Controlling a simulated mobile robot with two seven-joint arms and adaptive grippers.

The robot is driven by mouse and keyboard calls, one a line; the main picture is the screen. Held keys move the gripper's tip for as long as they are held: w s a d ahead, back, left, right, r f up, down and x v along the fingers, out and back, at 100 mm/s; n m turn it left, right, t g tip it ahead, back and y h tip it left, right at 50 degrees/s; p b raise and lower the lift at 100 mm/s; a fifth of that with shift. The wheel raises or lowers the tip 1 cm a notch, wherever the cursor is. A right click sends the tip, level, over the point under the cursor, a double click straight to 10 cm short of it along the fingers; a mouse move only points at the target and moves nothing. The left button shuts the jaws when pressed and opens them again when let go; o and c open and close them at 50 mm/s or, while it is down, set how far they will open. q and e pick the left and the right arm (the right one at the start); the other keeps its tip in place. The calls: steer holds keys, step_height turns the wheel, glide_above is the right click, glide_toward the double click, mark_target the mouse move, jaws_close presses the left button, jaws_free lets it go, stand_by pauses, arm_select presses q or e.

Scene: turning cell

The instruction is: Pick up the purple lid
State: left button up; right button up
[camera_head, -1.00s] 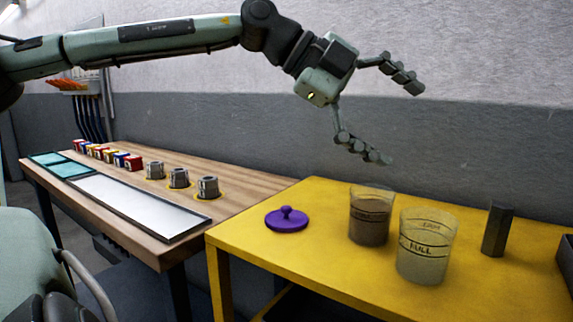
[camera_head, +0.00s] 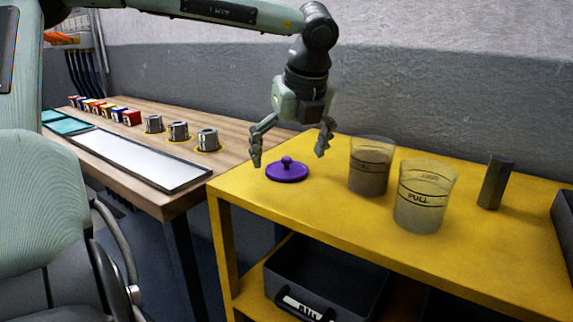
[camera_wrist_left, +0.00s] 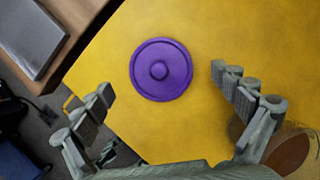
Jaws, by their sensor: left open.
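The purple lid (camera_head: 287,171) lies flat on the yellow table (camera_head: 330,219), knob upward, near the table's left end. My left gripper (camera_head: 289,157) points down with its fingers spread wide, above the lid, with nothing between them. In the left wrist view the lid (camera_wrist_left: 161,70) shows whole, ahead of the two open fingers (camera_wrist_left: 165,95) and apart from both. My right gripper is not in view.
A brown-filled beaker (camera_head: 369,170) stands close right of the left gripper. A pale-filled beaker (camera_head: 423,197) and a dark upright block (camera_head: 495,183) stand farther right. A wooden table (camera_head: 185,207) adjoins on the left. A dark bin (camera_head: 326,278) sits on the shelf below.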

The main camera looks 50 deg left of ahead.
arm_select(q)
steer(key=shift+w+a+f, duration=0.1)
steer(key=shift+a+f, duration=0.1)
steer(key=shift+f, duration=0.35)
steer(key=c, duration=1)
steer(key=shift+d, duration=0.1)
steer(key=shift+c, duration=1.4)
steer(key=shift+f, duration=0.1)
